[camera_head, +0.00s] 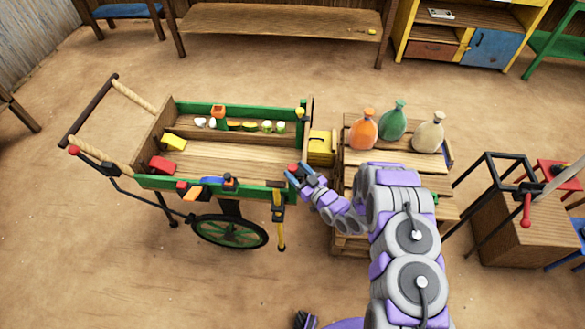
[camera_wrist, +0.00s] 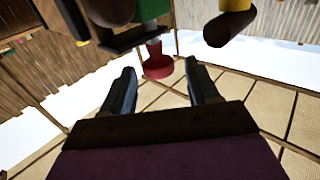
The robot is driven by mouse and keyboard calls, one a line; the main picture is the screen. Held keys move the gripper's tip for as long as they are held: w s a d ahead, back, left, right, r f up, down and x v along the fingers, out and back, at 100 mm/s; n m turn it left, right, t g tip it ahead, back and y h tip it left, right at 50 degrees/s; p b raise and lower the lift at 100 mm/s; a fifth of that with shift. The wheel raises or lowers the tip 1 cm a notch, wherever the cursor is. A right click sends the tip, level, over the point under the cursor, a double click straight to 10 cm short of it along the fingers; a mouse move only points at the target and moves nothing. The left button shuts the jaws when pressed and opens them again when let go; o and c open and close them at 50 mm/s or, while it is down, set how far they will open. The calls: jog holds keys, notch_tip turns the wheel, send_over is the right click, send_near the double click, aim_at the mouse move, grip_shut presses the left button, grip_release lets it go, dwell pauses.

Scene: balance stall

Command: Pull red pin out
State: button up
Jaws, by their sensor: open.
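In the wrist view, a red pin (camera_wrist: 157,69) with a rounded flat end hangs below a green part and a pale stem. It shows between and just beyond my two dark fingertips. My gripper (camera_wrist: 160,76) is open, with a clear gap on both sides of the pin. I cannot tell how deep the pin lies between the fingers. In the head view, my gripper (camera_head: 299,175) is at the right end of the wooden cart (camera_head: 225,160), by its green front rail. A small red spot shows there, but the pin is mostly hidden by my gripper.
A yellow-handled hammer (camera_head: 280,228) hangs on the cart's front right. Coloured blocks and round pieces sit on the cart. A wooden crate stand (camera_head: 395,157) with orange, green and beige sacks stands right of it. A brown box (camera_head: 525,225) is farther right. The front left floor is clear.

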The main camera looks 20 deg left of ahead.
jog(key=shift+x, duration=1.45)
grip_shut()
